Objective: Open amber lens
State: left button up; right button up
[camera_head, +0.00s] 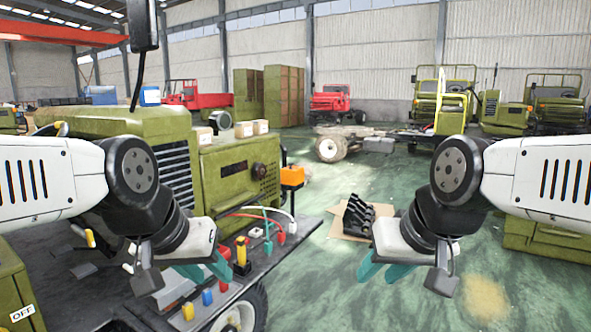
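An orange, lamp-like block (291,177) sits at the right corner of the olive-green machine body, above the cables. I cannot tell for sure whether it is the amber lens, and no opening in it shows. My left gripper (211,275) has teal fingers that look spread apart. It is over the dark deck, below and left of the orange block, and seems empty. My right gripper (378,277) is open and empty, to the right of the block and lower, over the green floor. Neither gripper touches the orange block.
A dark deck (82,290) carries coloured switches, a yellow-topped part (241,252) and red, green and white cables (266,222). Small boxes (254,128) stand on the olive machine (235,172). Black parts (358,214) lie on cardboard.

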aim_at(291, 175)
jog(key=u, duration=0.4)
jog(key=i+l+u, duration=0.7)
jog(key=i+l, duration=0.25)
jog(key=l, duration=0.15)
jog(key=i+l+u, duration=0.1)
jog(key=i+l, duration=0.45)
jog(key=l, duration=0.3)
jog(key=i+l+u, duration=0.15)
jog(key=l, duration=0.25)
jog(key=i, duration=0.1)
